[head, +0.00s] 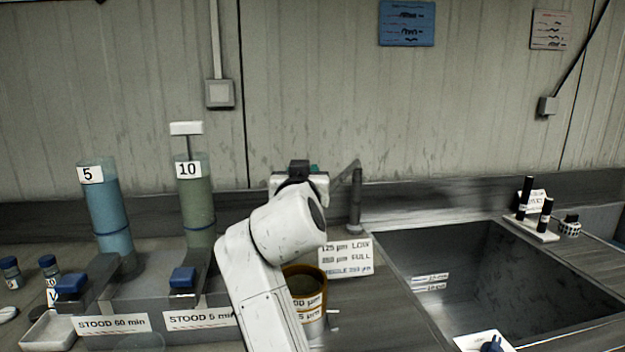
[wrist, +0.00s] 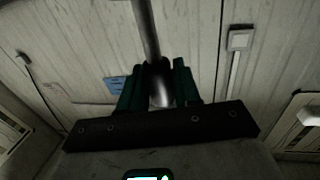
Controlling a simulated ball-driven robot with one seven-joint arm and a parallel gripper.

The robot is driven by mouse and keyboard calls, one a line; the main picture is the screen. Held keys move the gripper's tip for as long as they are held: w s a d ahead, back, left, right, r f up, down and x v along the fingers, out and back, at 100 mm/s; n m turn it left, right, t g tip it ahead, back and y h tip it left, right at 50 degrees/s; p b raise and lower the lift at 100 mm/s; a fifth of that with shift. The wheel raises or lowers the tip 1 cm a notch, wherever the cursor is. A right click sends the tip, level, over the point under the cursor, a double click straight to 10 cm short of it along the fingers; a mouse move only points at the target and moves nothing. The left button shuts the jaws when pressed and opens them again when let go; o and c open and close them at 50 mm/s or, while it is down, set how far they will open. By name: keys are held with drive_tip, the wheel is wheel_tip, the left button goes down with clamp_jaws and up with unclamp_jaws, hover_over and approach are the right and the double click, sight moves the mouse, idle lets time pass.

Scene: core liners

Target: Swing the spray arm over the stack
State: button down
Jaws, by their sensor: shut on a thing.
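The spray arm (head: 345,174) is a thin grey metal tube on an upright post (head: 355,205) at the back of the bench, left of the sink. My gripper (head: 314,169) is at its free end in the head view, mostly hidden by my own wrist. In the wrist view the green fingers of my gripper (wrist: 159,88) are shut on the spray arm (wrist: 147,30), one on each side of the tube. The stack (head: 308,300), with a brown-yellow upper rim and labelled rings, stands in front of the post, partly hidden by my arm.
A sink (head: 480,270) is to the right. A white sign (head: 345,258) stands behind the stack. A blue cylinder (head: 108,210) and a green cylinder (head: 195,200) stand at left. A white tray (head: 485,342) is at the sink's front edge.

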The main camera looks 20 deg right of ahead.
drive_tip(key=c, duration=0.9)
unclamp_jaws()
drive_tip(key=shift+c, duration=0.2)
drive_tip(key=b+v, duration=0.1)
drive_tip(key=v, duration=1)
drive_tip(key=shift+w+f, duration=0.1)
